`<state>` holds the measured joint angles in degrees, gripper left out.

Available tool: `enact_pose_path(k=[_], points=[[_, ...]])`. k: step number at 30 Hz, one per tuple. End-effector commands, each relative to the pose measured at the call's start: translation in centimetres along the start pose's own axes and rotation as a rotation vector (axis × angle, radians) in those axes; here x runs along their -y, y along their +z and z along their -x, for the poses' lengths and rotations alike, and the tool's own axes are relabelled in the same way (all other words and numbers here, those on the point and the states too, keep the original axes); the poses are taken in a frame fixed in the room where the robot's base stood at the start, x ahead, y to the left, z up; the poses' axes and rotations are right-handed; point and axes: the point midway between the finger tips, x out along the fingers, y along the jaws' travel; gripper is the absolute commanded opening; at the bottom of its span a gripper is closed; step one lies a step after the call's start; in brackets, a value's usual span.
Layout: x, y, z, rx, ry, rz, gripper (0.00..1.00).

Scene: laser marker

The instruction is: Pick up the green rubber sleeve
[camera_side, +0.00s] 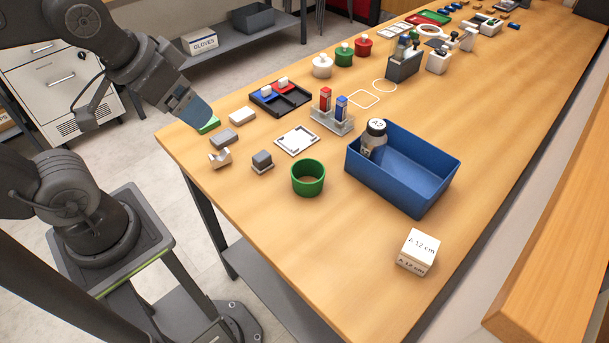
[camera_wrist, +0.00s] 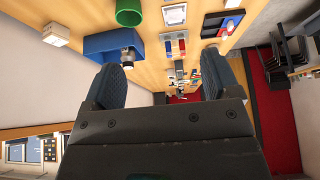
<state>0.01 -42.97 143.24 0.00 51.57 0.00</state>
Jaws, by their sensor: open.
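The green rubber sleeve (camera_side: 308,178) looks like a short, open-topped green ring standing upright on the wooden table, left of the blue bin. It also shows at the top edge of the wrist view (camera_wrist: 129,12), partly cut off. My gripper (camera_side: 197,113) is at the table's far left corner, well apart from the sleeve, beside a small green block (camera_side: 209,125) that it partly hides. In the wrist view my gripper's two fingers (camera_wrist: 162,80) are spread wide with nothing between them.
The blue bin (camera_side: 431,188) holds a bottle labelled A2 (camera_side: 374,139). A grey block (camera_side: 262,161), a white square frame (camera_side: 297,140) and a clear rack with red and blue bottles (camera_side: 333,121) stand near the sleeve. Bare table lies in front of it, left of the white box (camera_side: 418,251).

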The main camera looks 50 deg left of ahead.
Motion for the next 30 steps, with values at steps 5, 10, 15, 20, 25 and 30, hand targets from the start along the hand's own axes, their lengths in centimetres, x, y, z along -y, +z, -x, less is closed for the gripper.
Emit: enact_pose_path(k=[5, 10, 15, 20, 25, 30], points=[[0.0, 0.0, 0.0, 0.0, 0.0, 0.0, 0.82], [0.0, 0.0, 0.0, 0.0, 0.0, 0.0, 0.82], [0.0, 0.0, 0.0, 0.0, 0.0, 0.0, 0.9], [0.0, 0.0, 0.0, 0.0, 0.0, 0.0, 1.0], [0.0, -0.1, 0.0, 0.002, 0.0, -0.004, 1.0], [-0.6, -1.5, -0.7, 0.049, 0.014, -0.141, 1.0]])
